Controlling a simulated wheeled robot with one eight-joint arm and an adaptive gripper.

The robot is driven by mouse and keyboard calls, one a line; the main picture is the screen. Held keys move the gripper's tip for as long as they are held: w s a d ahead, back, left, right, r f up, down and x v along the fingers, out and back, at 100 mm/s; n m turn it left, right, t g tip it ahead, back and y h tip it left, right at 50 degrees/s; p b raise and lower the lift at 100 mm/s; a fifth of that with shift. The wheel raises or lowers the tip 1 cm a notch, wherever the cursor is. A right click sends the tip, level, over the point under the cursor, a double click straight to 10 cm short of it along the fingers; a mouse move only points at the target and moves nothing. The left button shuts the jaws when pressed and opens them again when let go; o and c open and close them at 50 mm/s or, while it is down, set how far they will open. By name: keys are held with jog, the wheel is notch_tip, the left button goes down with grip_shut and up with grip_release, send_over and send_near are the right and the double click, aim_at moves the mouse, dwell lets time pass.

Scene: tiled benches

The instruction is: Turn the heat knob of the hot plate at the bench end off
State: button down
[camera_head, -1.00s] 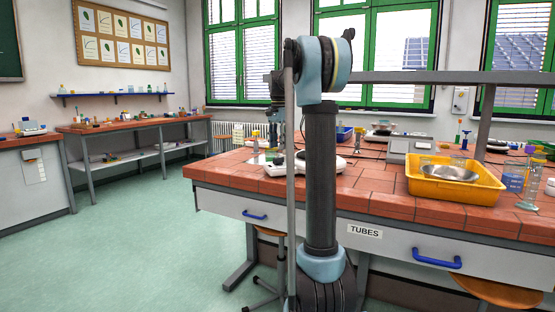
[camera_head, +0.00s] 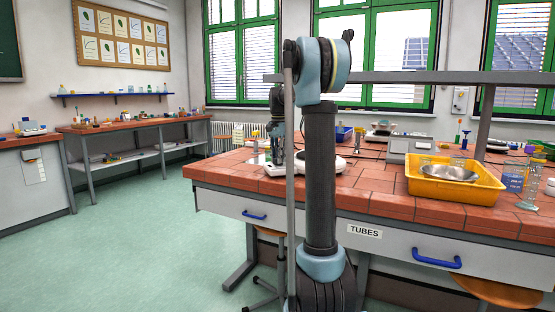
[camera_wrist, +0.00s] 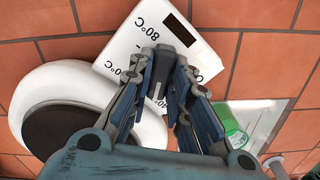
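The hot plate (camera_head: 345,166) stands on the near left end of the tiled bench. In the wrist view its white control panel (camera_wrist: 122,48) carries temperature marks such as 80°C, upside down, and a dark window. Its white body with a dark round top (camera_wrist: 65,130) is at the left. A dark grey heat knob (camera_wrist: 160,82) stands between my fingers, its lower part partly hidden. My gripper (camera_wrist: 162,62) is partly open, one finger on each side of the knob; whether the pads touch it is hard to tell. In the head view my gripper (camera_head: 278,158) is low over the hot plate.
A clear flat item with a green part (camera_wrist: 235,125) lies right of the panel in the wrist view. A yellow tray (camera_head: 455,190) with a metal bowl (camera_head: 449,173) stands on the bench's right. Bare tiles (camera_head: 225,172) lie left of the hot plate.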

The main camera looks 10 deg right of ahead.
jog(key=shift+w+a+n, duration=0.1)
jog(key=shift+w+n, duration=0.05)
jog(key=shift+n, duration=0.15)
jog(key=n, duration=1.1)
dwell(0.4)
jog(key=shift+n, duration=0.3)
jog(key=c, duration=1.5)
grip_release()
jog(key=shift+r, duration=0.1)
notch_tip(320, 180, up, 12)
jog(key=shift+f, duration=0.15)
